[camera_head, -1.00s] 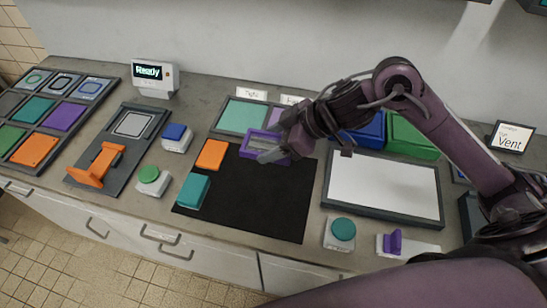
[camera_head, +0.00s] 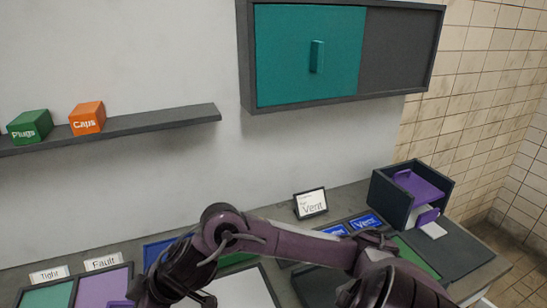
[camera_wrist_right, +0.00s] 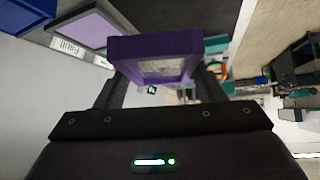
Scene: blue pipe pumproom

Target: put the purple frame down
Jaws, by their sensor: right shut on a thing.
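The purple frame (camera_wrist_right: 155,44) is held between the fingers of my right gripper (camera_wrist_right: 155,88) in the right wrist view. It is a rectangular purple rim with an opening through its middle. In the head view my right gripper (camera_head: 180,292) is low at the left, partly cut off by the bottom edge. A small purple edge (camera_head: 120,303) beside it looks like part of the frame; most of it is out of view. I cannot tell how far the frame is from the counter. My left gripper is not in view.
A Tight panel (camera_head: 48,294) and a Fault panel (camera_head: 103,287) lie near the gripper. A teal-doored cabinet (camera_head: 308,55) and a shelf (camera_head: 150,124) are on the wall.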

